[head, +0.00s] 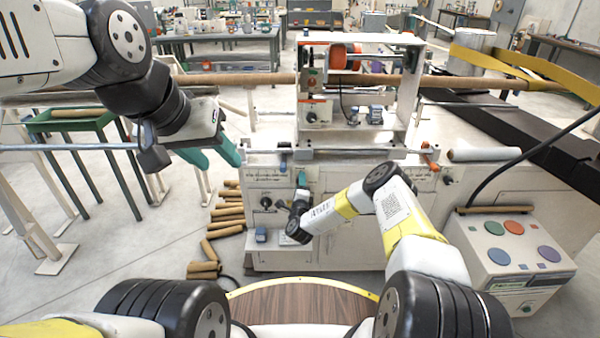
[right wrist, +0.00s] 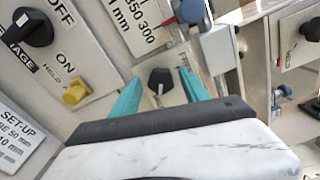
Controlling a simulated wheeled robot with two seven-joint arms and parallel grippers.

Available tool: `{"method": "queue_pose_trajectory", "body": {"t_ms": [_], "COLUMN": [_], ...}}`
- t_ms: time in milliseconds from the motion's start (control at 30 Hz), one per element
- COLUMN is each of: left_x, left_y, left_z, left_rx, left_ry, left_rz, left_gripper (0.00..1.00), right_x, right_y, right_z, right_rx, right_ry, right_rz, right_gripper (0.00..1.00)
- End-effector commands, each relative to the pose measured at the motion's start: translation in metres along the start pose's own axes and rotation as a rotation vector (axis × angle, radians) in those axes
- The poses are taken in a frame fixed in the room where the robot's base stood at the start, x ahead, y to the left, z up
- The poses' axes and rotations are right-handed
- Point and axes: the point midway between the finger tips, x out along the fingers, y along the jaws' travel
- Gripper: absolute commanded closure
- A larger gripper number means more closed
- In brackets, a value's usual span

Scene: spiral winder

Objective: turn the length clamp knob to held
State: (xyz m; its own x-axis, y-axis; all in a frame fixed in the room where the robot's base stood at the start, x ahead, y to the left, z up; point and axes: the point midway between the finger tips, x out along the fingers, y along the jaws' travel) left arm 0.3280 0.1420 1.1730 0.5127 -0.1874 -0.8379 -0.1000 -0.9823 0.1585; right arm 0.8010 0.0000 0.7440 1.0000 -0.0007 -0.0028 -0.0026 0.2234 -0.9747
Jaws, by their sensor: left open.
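In the right wrist view, a black knob (right wrist: 160,80) sits on a pale panel between the teal fingertips of my right gripper (right wrist: 162,71). The fingers are apart, one on each side, with gaps visible beside the knob. Only part of its label shows, so I cannot read its setting. My left gripper (head: 222,165) is open and empty, left of the machine.
A black OFF/ON switch (right wrist: 32,28) is at upper left in the right wrist view, and a blue-grey knob (right wrist: 190,11) is above the gripper. In the head view a button console (head: 515,245) stands at right. Cardboard tubes (head: 228,212) lie on the floor.

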Motion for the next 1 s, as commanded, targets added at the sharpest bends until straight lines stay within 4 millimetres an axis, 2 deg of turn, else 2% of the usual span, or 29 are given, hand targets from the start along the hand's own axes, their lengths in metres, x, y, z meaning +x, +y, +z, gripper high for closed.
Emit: {"method": "queue_pose_trajectory", "body": {"t_ms": [300,700,833,1000], "left_x": [0.000,0.000,0.000,0.000], "left_y": [0.000,0.000,0.000,0.000], "left_z": [0.000,0.000,0.000,0.000], "left_rx": [0.000,0.000,0.000,0.000], "left_ry": [0.000,0.000,0.000,0.000], "left_rz": [0.000,0.000,0.000,0.000], "left_gripper": [0.56,0.56,0.56,0.56], "right_x": [-0.004,-0.065,-0.075,-0.078], "right_y": [0.000,0.000,0.000,0.000], "right_z": [0.001,0.000,0.000,0.000], "right_rx": [-0.001,-0.001,-0.001,-0.001], "right_ry": [-0.002,-0.002,-0.001,0.000], "right_rz": [0.000,0.002,0.000,-0.001], "right_gripper": [0.47,0.47,0.47,0.47]}}
